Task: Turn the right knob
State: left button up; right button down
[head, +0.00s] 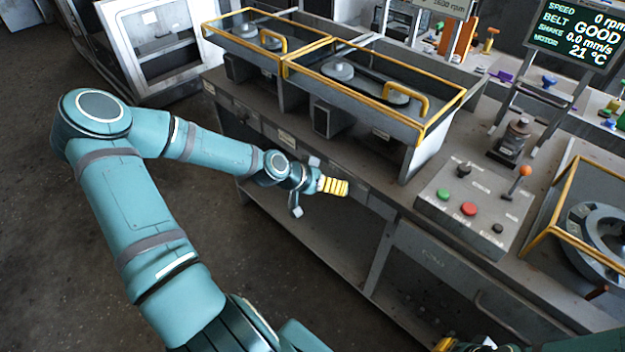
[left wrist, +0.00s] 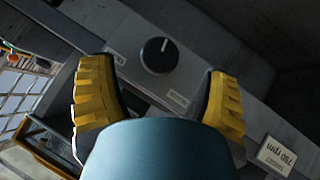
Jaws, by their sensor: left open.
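A round black knob (left wrist: 159,56) with a white pointer line sits on a grey panel in the left wrist view. My left gripper (head: 333,186) has yellow ribbed fingers and is open at the front edge of the bench. In the left wrist view its fingers stand either side of the knob, apart from it, with the knob just beyond the tips. The knob cannot be made out in the head view. I cannot tell from these frames whether it is the right one. Part of my right gripper (head: 446,344) shows at the bottom edge of the head view; its jaws are unclear.
A yellow-framed belt guard (head: 441,113) stands on the bench behind my left gripper. A control box (head: 449,211) with green and red buttons and an orange lever is to the right. An upside-down 780 rpm label (left wrist: 277,156) is beside the knob. Open floor lies left.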

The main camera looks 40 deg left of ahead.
pick_arm(q)
jog(key=v, duration=0.7)
jog(key=shift+s+r, duration=0.1)
dwell(0.5)
jog(key=d+f+g+h, duration=0.1)
jog(key=d+f+g, duration=0.15)
jog(key=d, duration=0.55)
jog(key=d+f+g+h, duration=0.1)
jog(key=d+f, duration=0.3)
jog(key=d, duration=0.4)
jog(key=s+d+f+g+y, duration=0.3)
jog(key=s+d+f+g, duration=0.1)
jog(key=s+d+f, duration=0.5)
jog(key=shift+s+d+f, duration=0.3)
jog(key=shift+d+f, duration=0.05)
jog(key=shift+d, duration=0.45)
jog(key=shift+c, duration=0.2)
dwell(1.0)
